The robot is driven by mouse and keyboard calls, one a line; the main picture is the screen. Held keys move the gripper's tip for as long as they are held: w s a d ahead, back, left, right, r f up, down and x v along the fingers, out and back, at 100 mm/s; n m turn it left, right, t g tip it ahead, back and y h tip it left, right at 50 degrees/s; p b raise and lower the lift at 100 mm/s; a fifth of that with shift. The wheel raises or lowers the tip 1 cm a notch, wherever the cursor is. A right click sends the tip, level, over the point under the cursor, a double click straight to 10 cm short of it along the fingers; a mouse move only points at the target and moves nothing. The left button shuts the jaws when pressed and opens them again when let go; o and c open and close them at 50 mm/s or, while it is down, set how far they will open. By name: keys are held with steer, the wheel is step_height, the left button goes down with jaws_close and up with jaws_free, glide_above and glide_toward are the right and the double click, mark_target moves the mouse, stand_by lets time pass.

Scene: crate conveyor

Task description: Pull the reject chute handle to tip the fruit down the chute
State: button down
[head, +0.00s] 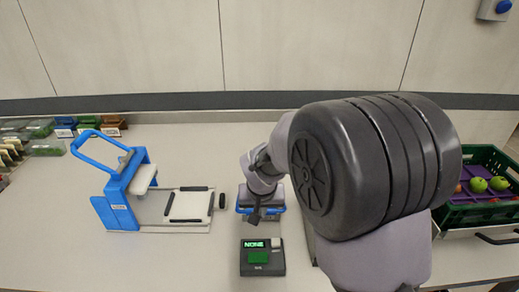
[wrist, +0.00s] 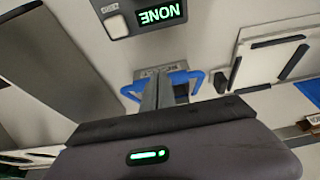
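The blue reject chute handle (head: 245,209) sits on the table right of the blue machine, under my wrist. In the wrist view its blue ends (wrist: 196,78) show on both sides of my fingers; the fingers hide its middle. A partly hidden label (wrist: 160,71) lies just beyond it. My gripper (wrist: 164,78) points down at the handle with its two fingers close together. It looks shut, and I see nothing held between the fingers. I cannot tell whether the fingers touch the handle. In the head view my gripper (head: 255,217) is at the handle. No fruit shows at the handle.
A small display box (head: 262,268) reading NONE stands in front of the handle. A blue-framed machine (head: 121,205) with a pale plate stands at the left. A green crate (head: 461,215) with fruit is at the right. Small bins (head: 88,127) are at the back left.

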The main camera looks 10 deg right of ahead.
steer(key=shift+s+f, duration=0.5)
steer(key=shift+f, duration=0.15)
steer(key=shift+w+f, duration=0.1)
steer(key=shift+w, duration=0.2)
steer(key=shift+r, duration=0.25)
steer(key=shift+w, duration=0.1)
